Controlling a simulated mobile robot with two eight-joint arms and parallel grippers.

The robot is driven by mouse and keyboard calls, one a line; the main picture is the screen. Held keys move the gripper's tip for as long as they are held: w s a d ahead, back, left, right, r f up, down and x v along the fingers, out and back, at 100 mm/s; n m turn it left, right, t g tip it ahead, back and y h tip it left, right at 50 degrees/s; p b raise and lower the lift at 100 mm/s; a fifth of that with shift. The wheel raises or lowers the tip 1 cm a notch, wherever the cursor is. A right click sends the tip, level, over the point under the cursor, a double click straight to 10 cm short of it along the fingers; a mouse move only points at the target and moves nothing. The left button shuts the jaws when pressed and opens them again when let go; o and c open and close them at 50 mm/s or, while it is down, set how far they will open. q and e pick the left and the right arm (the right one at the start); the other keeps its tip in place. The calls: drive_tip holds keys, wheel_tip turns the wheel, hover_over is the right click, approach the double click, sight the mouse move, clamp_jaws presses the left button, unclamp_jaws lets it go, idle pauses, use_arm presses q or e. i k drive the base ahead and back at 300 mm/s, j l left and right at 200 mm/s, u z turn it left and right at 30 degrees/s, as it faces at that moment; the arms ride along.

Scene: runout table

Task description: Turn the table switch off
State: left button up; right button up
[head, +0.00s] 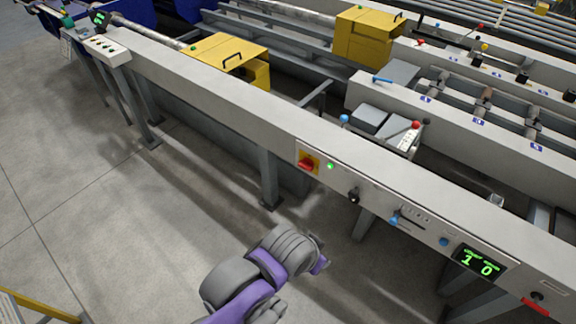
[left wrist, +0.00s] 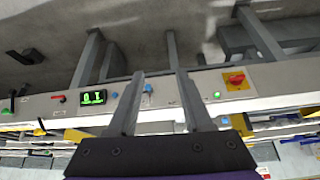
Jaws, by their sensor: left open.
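The table switch is a red rotary knob on a yellow plate (head: 308,163) on the front face of the long grey table. A green lamp (head: 330,166) beside it is lit. The switch also shows in the left wrist view (left wrist: 236,79), right of the fingers, with its lit lamp (left wrist: 217,96). My left gripper (left wrist: 160,74) is open and empty there, its two fingers apart and pointing at the panel, left of the switch. In the head view my left arm reaches in from below, in front of the table; its fingers are mostly hidden. My right gripper is not in view.
Right of the switch on the same panel are a black knob (head: 353,195), a blue-handled lever (head: 397,221), a blue button (head: 443,242), a green display (head: 479,263) and a red handle (head: 536,305). Table legs (head: 268,180) stand below.

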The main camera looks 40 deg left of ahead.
sight(306, 164)
drive_tip(key=u, duration=1.35)
drive_tip(key=i+j, duration=0.15)
drive_tip(key=j, duration=0.2)
drive_tip(key=i+j, duration=0.35)
drive_tip(key=j, duration=0.3)
